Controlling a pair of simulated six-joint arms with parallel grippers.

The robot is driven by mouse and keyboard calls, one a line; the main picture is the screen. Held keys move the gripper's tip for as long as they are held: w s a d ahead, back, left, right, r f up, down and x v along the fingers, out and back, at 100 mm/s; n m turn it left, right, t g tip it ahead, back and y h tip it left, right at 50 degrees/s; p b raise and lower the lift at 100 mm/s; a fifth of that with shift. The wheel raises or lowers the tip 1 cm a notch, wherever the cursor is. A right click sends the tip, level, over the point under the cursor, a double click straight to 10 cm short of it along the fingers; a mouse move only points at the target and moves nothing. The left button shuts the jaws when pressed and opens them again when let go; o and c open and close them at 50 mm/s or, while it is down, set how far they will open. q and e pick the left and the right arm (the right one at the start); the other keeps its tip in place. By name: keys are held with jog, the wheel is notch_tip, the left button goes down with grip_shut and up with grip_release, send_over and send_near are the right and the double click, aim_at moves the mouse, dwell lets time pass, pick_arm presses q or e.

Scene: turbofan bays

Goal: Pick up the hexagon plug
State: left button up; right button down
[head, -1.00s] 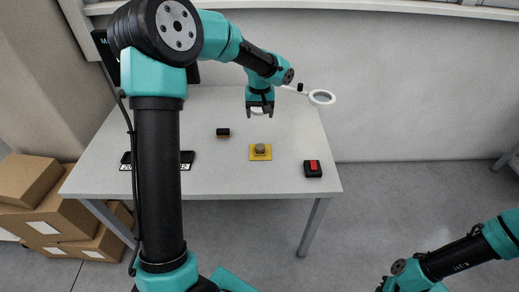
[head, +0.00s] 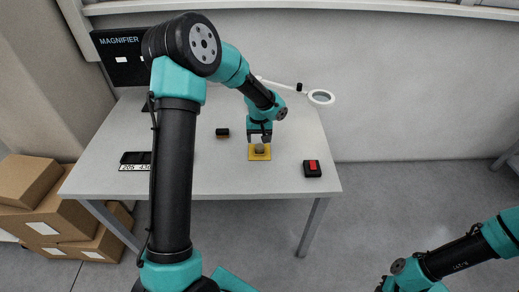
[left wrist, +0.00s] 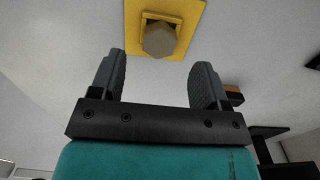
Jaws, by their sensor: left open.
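The hexagon plug (head: 260,149) is a small grey-brown piece sitting on a yellow square base (head: 258,157) near the middle of the table. In the left wrist view the plug (left wrist: 160,40) shows its hexagonal outline on the yellow base (left wrist: 193,12), ahead of the fingertips. My left gripper (head: 260,138) points down just above and behind the plug, its fingers apart and empty. In the left wrist view the two fingers of the left gripper (left wrist: 160,75) stand wide apart with nothing between them. My right gripper is cut off at the bottom right of the head view.
A black box with a red top (head: 312,168) stands at the right front of the table (head: 225,178). A small dark block (head: 222,132) lies left of the plug. A magnifier lamp (head: 321,97) is at the back right. A labelled dark device (head: 136,160) lies at the left.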

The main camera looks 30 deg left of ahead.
aim_at(259, 146)
pick_arm(q)
jog(key=shift+f, duration=2.65)
jog(key=c, duration=1.1)
jog(key=shift+r, duration=0.15)
jog(key=shift+w+r, duration=0.1)
jog(key=shift+r, duration=1.35)
jog(key=shift+s+d+r, duration=0.1)
jog(key=shift+s+r, duration=0.1)
jog(key=shift+r, duration=0.1)
jog(key=s+d, duration=0.2)
jog(key=s, duration=0.2)
jog(key=s+d+r, duration=0.1)
jog(key=s+d, duration=0.2)
jog(key=s, duration=0.2)
jog(key=s+d, duration=0.3)
jog(key=s, duration=0.1)
jog(key=shift+s+d+r, duration=0.1)
jog(key=shift+s+r, duration=0.05)
jog(key=shift+s, duration=0.05)
